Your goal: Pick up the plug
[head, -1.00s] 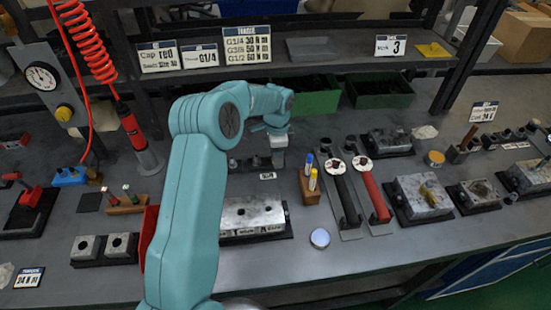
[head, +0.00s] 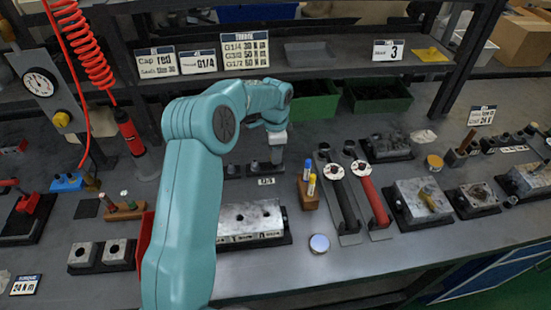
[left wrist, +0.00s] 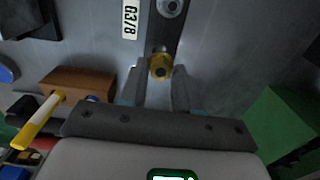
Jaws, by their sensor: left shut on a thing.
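The plug (left wrist: 160,66) is a small brass-yellow piece with a dark round centre in the left wrist view. It sits between the two fingers of my left gripper (left wrist: 160,74), which is shut on it. In the head view my left gripper (head: 277,157) points down over the small dark rack (head: 243,173) behind the G3/8 label (head: 266,181); the plug cannot be made out there. In the left wrist view the dark rack strip (left wrist: 164,32) runs just beyond the plug. I cannot tell whether the plug is clear of the rack. My right gripper is not in view.
A wooden block with markers (head: 308,190) stands right of the gripper. Two handled tools, black (head: 344,200) and red (head: 373,200), lie further right. A metal valve block (head: 250,222) is in front. Green bins (head: 378,97) stand behind.

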